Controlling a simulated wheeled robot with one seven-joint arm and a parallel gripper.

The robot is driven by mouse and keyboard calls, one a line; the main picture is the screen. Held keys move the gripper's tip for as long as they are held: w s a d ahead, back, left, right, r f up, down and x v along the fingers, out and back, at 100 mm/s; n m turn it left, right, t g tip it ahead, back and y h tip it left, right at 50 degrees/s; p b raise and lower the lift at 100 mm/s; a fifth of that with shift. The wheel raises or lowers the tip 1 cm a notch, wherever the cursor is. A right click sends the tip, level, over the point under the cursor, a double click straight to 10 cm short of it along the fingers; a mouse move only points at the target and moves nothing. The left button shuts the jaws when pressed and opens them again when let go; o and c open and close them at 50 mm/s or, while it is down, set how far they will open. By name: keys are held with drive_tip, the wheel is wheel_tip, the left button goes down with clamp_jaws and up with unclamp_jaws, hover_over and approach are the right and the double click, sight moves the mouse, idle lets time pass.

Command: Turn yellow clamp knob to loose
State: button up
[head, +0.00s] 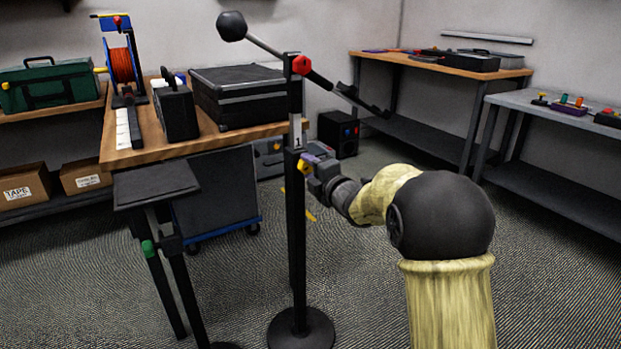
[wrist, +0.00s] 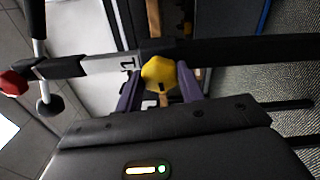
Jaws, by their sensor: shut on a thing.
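The yellow clamp knob (wrist: 160,73) sits on the black upright stand, beside a plate marked 1, in the wrist view. My gripper (wrist: 158,80) has its purple fingers on either side of the knob, shut on it. In the head view my gripper (head: 305,168) reaches the stand (head: 297,230) from the right, below the boom joint. The knob (head: 303,168) is mostly hidden there by the fingers. A dark mark shows on the knob's face; which setting it stands at I cannot tell.
A red knob (head: 301,65) joins the boom, with its black ball (head: 232,26), to the stand top. The stand's round base (head: 301,330) is on the carpet. A wooden table (head: 150,150) with black cases is behind left. A grey bench (head: 560,110) is at right.

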drive_tip(key=shift+n, duration=0.4)
drive_tip(key=o, duration=1)
drive_tip(key=p+v, duration=0.3)
drive_tip(key=v, duration=1.4)
drive_tip(key=shift+d, duration=0.2)
drive_tip(key=shift+s, duration=0.15)
